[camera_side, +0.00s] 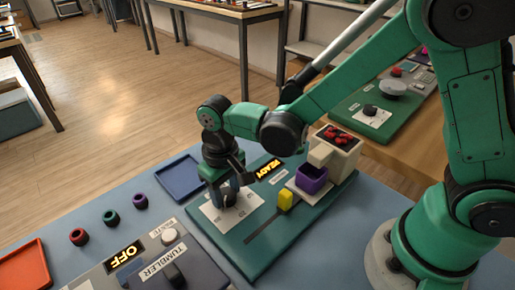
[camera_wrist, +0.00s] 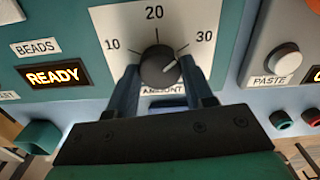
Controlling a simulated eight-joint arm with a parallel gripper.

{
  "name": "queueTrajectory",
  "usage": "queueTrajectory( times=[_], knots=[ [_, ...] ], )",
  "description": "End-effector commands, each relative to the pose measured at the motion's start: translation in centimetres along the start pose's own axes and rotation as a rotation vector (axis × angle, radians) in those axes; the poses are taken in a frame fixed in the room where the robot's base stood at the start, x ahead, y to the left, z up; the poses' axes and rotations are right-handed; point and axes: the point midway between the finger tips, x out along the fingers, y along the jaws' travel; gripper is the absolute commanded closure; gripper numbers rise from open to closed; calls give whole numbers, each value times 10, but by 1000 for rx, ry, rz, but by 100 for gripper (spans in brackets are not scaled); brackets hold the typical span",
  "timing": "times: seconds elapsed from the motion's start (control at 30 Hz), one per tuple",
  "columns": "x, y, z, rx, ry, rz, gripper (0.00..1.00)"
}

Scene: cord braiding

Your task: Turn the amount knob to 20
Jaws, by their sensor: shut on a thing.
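The amount knob (camera_wrist: 157,68) is a dark round knob on a white plate marked 10, 20 and 30. Its light mark sits on the right side and points up and right, toward the 30. In the wrist view my gripper (camera_wrist: 160,72) has one finger on each side of the knob, shut on it. In the side view my gripper (camera_side: 225,194) reaches down onto the white dial plate (camera_side: 245,203) and mostly hides the knob. The AMOUNT label (camera_wrist: 163,90) is partly covered by the knob and fingers.
The READY display (camera_wrist: 53,76) stands left of the dial in the wrist view. In the side view, a purple cup (camera_side: 312,180) and a yellow block (camera_side: 285,201) are right of my gripper. A blue tray (camera_side: 180,178) and the TUMBLER panel (camera_side: 200,270) lie to the left and front.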

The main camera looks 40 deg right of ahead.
Motion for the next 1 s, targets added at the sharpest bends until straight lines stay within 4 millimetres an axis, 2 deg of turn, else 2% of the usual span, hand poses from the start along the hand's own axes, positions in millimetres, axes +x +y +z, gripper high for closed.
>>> queueTrajectory(
  times=[0.6,1.0],
  knots=[
    [0,-1,0,-561,0,0,100],
    [0,-1,0,-813,0,0,100]
  ],
)
